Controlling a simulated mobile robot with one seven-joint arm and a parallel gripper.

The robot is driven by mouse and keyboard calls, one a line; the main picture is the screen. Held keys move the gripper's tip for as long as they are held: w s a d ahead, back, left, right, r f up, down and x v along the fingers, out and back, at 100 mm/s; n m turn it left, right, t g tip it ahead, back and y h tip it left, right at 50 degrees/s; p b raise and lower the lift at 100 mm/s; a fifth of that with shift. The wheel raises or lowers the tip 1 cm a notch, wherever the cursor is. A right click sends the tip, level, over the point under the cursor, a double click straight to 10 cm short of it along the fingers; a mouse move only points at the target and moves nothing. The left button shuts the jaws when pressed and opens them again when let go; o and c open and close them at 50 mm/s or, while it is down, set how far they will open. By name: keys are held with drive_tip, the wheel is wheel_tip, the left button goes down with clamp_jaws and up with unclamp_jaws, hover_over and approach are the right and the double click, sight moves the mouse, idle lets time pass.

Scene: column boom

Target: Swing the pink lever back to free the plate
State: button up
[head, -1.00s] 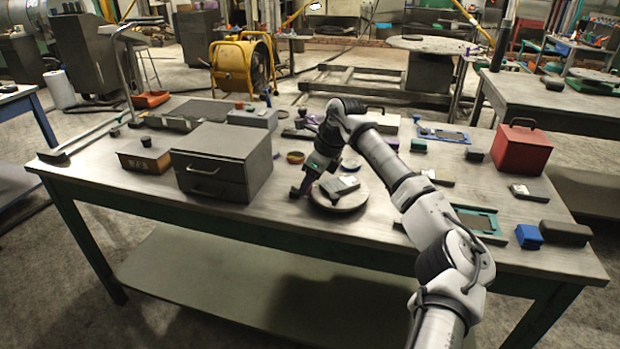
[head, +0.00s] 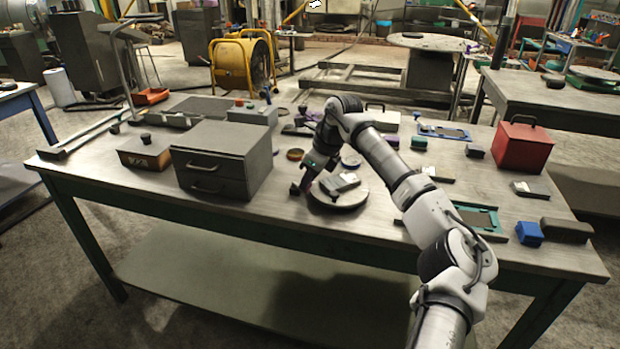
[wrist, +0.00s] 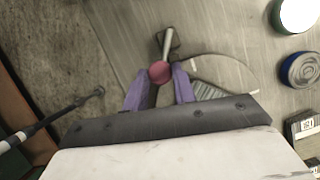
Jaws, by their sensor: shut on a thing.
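The pink lever (wrist: 159,72) shows in the wrist view as a round pink knob on a metal rod that runs up to a dark mount. My gripper (wrist: 160,78) has its two purple fingers on either side of the knob and is shut on it. In the head view my gripper (head: 299,188) is at the left edge of a round disc (head: 336,204), and the lever cannot be made out there. A grey plate (head: 341,182) lies on the disc; in the wrist view it is partly hidden behind the right finger.
A grey drawer box (head: 222,160) stands close on the left. Round tins (head: 295,154) lie behind my gripper. A red box (head: 522,146), a teal frame (head: 478,219) and a blue block (head: 529,233) lie to the right. The table's front edge is near.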

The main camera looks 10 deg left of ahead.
drive_tip(key=m+b, duration=0.1)
drive_tip(key=s+m+t+b, duration=0.1)
drive_tip(key=shift+a+f+m, duration=0.1)
drive_tip(key=shift+a+m, duration=0.25)
drive_tip(key=shift+m, duration=0.05)
drive_tip(key=m+b, duration=0.1)
drive_tip(key=s+a+m+t+h+b, duration=0.1)
drive_tip(key=m+b, duration=0.1)
drive_tip(key=shift+a+m, duration=0.2)
drive_tip(key=shift+m, duration=0.1)
drive_tip(key=shift+s+a+m+t+h+b, duration=0.15)
drive_tip(key=shift+a+m+t+h+b, duration=0.35)
drive_tip(key=shift+m+b, duration=0.65)
drive_tip(key=shift+a+m+h+b, duration=0.2)
drive_tip(key=shift+a+m+b, duration=0.15)
drive_tip(key=shift+m, duration=0.35)
drive_tip(key=shift+a+m+h+b, duration=0.25)
drive_tip(key=shift+m+b, duration=0.15)
drive_tip(key=shift+m, duration=0.25)
drive_tip(key=shift+r, duration=0.2)
drive_tip(key=o, duration=1)
drive_tip(key=shift+s, duration=0.1)
drive_tip(key=v, duration=1.3)
drive_tip(key=shift+s+r+b, duration=0.3)
drive_tip(key=shift+b, duration=0.1)
